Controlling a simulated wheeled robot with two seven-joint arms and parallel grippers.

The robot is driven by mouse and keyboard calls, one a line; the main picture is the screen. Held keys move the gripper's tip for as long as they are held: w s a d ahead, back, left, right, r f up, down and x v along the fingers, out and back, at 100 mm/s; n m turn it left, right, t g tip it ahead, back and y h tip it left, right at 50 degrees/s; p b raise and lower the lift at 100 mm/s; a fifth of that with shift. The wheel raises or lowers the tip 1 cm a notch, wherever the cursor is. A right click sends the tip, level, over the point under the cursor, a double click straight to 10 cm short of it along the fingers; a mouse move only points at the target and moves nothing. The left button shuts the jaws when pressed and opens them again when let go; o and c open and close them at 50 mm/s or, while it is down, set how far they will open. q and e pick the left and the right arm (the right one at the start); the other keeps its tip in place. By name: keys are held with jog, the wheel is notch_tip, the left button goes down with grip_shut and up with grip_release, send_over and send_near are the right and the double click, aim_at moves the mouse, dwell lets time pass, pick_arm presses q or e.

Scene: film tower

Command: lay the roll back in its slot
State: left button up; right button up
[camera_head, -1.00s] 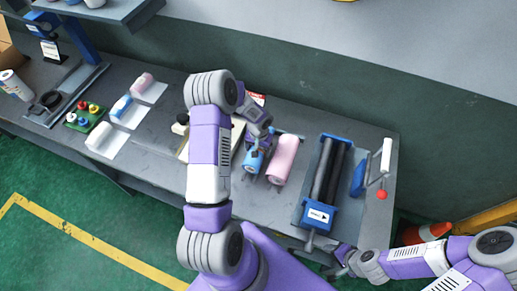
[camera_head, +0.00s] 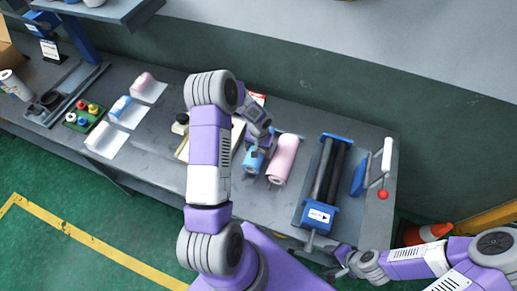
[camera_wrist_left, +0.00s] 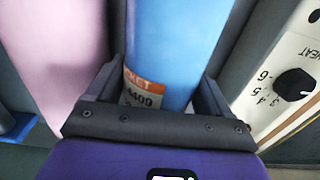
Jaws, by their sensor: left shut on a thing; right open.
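My left gripper (camera_head: 259,144) is shut on the blue roll (camera_head: 253,162), over the bench to the left of the pink roll. In the left wrist view, the blue roll (camera_wrist_left: 178,45) runs up between the two fingers (camera_wrist_left: 160,100), and an orange and white label with "4409" shows on it. The pink roll (camera_head: 283,158) lies beside it, apart; it also shows in the wrist view (camera_wrist_left: 52,60). The slot under the blue roll is hidden, so I cannot tell if the roll rests in it. My right gripper (camera_head: 338,262) is open and empty near the bench's front edge.
A machine with dark rollers and blue ends (camera_head: 318,214) stands right of the rolls, with a red-knobbed handle (camera_head: 384,194) beyond. A white panel with a dial (camera_wrist_left: 294,85) is close right of the blue roll in the wrist view. Small wrapped items (camera_head: 122,105) lie at left.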

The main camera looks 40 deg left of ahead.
pick_arm(q)
jog(key=shift+f+b, duration=0.5)
jog(key=shift+f, duration=0.05)
jog(key=shift+s+d+f+b, duration=0.15)
jog(key=shift+s+f+b, duration=0.15)
jog(key=shift+f+b, duration=0.35)
dwell(0.4)
jog(key=o, duration=1.6)
jog(key=shift+r, duration=0.1)
jog(key=r+p, duration=0.5)
jog(key=r, duration=0.3)
jog(key=shift+d+r, duration=0.2)
jog(key=shift+a, duration=0.1)
